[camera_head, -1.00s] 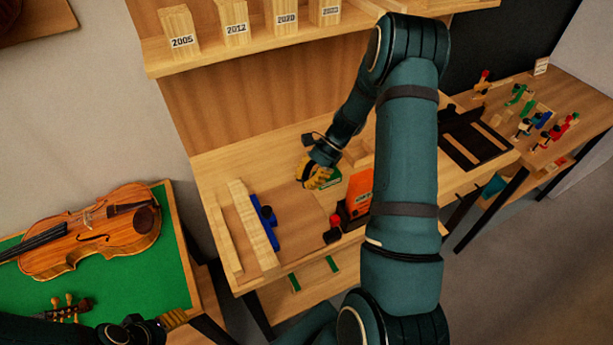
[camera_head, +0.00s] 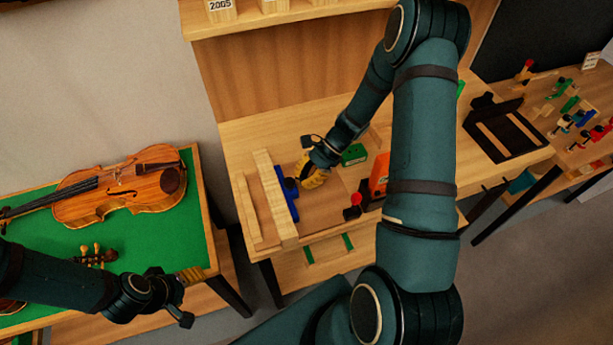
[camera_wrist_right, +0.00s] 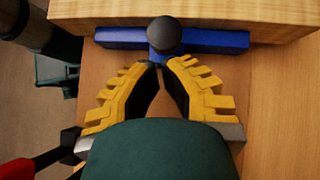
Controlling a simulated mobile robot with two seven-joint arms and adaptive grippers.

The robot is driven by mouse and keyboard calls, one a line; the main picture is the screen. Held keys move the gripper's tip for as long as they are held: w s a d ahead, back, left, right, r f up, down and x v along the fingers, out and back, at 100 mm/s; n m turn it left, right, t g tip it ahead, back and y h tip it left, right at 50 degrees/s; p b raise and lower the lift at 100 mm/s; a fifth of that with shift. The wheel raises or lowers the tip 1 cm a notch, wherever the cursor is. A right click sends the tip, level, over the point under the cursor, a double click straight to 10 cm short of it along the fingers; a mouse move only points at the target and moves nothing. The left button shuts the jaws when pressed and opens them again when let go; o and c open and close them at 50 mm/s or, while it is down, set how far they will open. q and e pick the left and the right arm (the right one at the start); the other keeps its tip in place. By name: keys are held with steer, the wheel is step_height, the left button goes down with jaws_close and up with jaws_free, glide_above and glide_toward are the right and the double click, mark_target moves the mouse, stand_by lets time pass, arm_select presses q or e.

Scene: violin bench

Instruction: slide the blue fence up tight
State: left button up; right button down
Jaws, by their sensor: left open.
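The blue fence (camera_head: 281,194) is a long bar with a dark round knob (camera_head: 290,184). It lies along the right side of a pale wooden beam (camera_head: 277,215) on the bench. The fence (camera_wrist_right: 215,42) also shows in the right wrist view, alongside the beam (camera_wrist_right: 230,12); I cannot tell whether a thin gap separates them. My right gripper (camera_head: 300,174) has yellow fingers. In the wrist view its fingertips (camera_wrist_right: 160,66) meet just behind the knob (camera_wrist_right: 165,36), at or almost touching it, with nothing between them. My left gripper (camera_head: 190,292) is open and empty, by the green table.
A violin (camera_head: 120,190) lies on the green-topped table at left. A second wooden strip (camera_head: 245,208) runs left of the beam. A green box (camera_head: 354,154), an orange block (camera_head: 379,175) and a red knob (camera_head: 355,199) stand right of the fence. Colored clamps fill the far-right table.

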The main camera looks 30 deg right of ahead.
mark_target(293, 180)
steer(key=shift+a, duration=0.1)
steer(key=a, duration=0.2)
steer(key=w+a, duration=0.1)
steer(key=a, duration=0.1)
steer(key=shift+d, duration=0.2)
